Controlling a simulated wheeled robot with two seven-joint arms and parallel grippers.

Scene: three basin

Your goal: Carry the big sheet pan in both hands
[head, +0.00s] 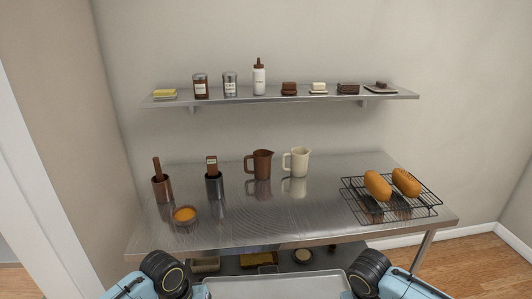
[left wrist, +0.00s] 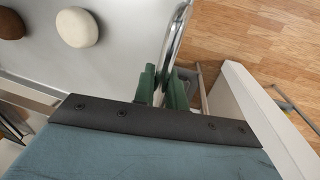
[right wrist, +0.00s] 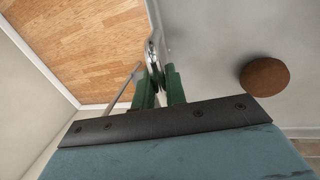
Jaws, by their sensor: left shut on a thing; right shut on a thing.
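The big sheet pan (head: 275,287) is a pale grey metal tray at the bottom of the head view, cut off by the frame edge. My left gripper (left wrist: 165,80) has its green fingers shut on the pan's rim, beside the grey pan floor (left wrist: 95,60). My right gripper (right wrist: 160,80) is shut on the opposite rim, beside the pan floor (right wrist: 215,60). A cream round piece (left wrist: 77,27) and a brown one (left wrist: 10,23) lie on the pan in the left wrist view. Another brown round piece (right wrist: 264,77) shows in the right wrist view. In the head view the fingertips are hidden.
A lower shelf holds small items. A wall shelf (head: 320,96) hangs above. A white panel (left wrist: 265,115) is near my left gripper.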

